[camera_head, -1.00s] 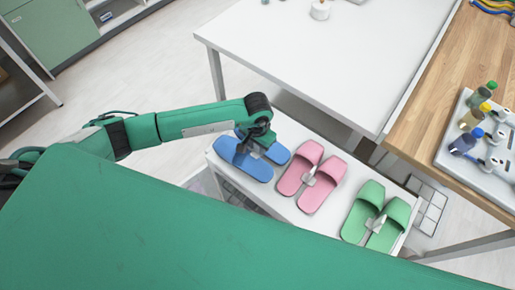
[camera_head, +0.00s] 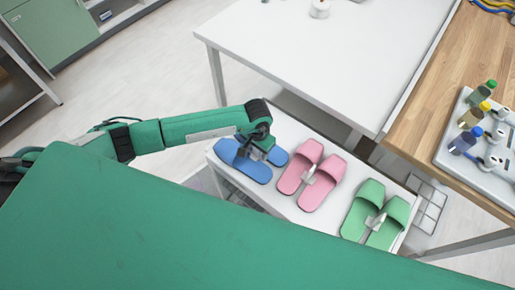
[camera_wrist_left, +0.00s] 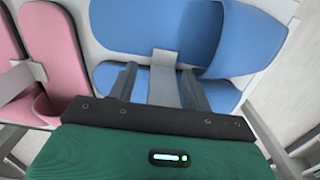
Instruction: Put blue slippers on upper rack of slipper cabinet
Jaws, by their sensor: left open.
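The pair of blue slippers (camera_head: 240,163) lies at the left end of the white slipper cabinet top (camera_head: 285,205). In the left wrist view the blue slippers (camera_wrist_left: 155,30) fill the upper middle, with a grey band or clip (camera_wrist_left: 165,75) joining them. My left gripper (camera_head: 258,153) is over the slippers. In the left wrist view its two dark fingers (camera_wrist_left: 160,83) are open, one on each side of the grey clip. Whether they touch it cannot be told. The cabinet's racks are mostly hidden below its top. My right gripper is not in view.
Pink slippers (camera_head: 311,176) lie to the right of the blue ones, and green slippers (camera_head: 375,214) farther right. A white table (camera_head: 325,55) stands behind the cabinet. A wooden counter (camera_head: 440,90) with a tray of bottles (camera_head: 475,145) is at the right.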

